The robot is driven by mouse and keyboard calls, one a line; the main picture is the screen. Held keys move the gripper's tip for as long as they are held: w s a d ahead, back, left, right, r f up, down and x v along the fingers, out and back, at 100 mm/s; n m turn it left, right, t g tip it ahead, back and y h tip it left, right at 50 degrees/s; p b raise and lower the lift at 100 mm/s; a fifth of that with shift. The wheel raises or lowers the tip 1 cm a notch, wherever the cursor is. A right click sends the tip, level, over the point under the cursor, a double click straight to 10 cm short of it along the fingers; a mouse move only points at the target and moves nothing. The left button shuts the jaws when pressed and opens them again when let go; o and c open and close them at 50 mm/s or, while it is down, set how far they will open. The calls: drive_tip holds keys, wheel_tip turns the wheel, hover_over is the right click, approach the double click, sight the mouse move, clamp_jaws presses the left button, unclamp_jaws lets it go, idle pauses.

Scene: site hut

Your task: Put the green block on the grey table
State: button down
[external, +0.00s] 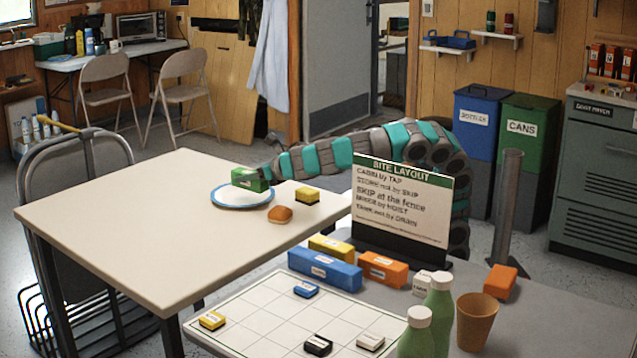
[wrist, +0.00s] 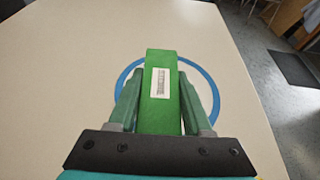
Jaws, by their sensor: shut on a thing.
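The green block (external: 247,181) is at the white plate with the blue rim (external: 240,206), which sits on the cream table (external: 120,215). My gripper (wrist: 160,85) is shut on the green block (wrist: 161,112), one finger on each side, and a white label shows on its face. I cannot tell whether the block touches the plate. The grey table (external: 570,315) stands at the front right, apart from the block and lower in the picture.
On the grey table are a white grid board (external: 270,315) with small blocks, blue (external: 325,270) and orange (external: 383,268) blocks, a sign (external: 402,208), green bottles (external: 440,305) and a brown cup (external: 477,320). A bun (external: 280,214) and a yellow block (external: 307,195) lie near the plate.

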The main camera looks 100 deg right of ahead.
sight(253, 182)
drive_tip(key=shift+w+d+r+n+t+y, duration=0.15)
drive_tip(key=shift+d+n+t+y, duration=0.15)
drive_tip(key=shift+d+n+y, duration=0.15)
drive_tip(key=shift+d+r+n+t+y, duration=0.1)
drive_tip(key=shift+d+n+t+y, duration=0.25)
drive_tip(key=shift+d+n, duration=0.15)
drive_tip(key=shift+d+n+t+y, duration=0.25)
drive_tip(key=shift+n+y, duration=0.3)
drive_tip(key=shift+y, duration=0.05)
drive_tip(key=shift+a+f+n+t+y+p, duration=0.2)
drive_tip(key=shift+n+t+y+p, duration=0.1)
drive_tip(key=shift+n+y, duration=0.3)
drive_tip(key=a+n+y, duration=0.2)
drive_tip(key=a+y, duration=0.1)
drive_tip(key=s+a+f+n+t+y, duration=0.1)
drive_tip(key=shift+a+n, duration=0.4)
drive_tip(key=shift+a+y, duration=0.4)
drive_tip(key=shift+y, duration=0.1)
drive_tip(key=shift+s+a+r+n, duration=0.1)
drive_tip(key=shift+a+r+n, duration=0.1)
drive_tip(key=shift+n, duration=0.1)
drive_tip(key=shift+r+p, duration=0.3)
drive_tip(key=shift+p, duration=0.3)
wheel_tip(253, 182, up, 5)
drive_tip(key=p, duration=0.5)
drive_tip(key=shift+d+r, duration=0.1)
drive_tip(key=shift+r, duration=0.1)
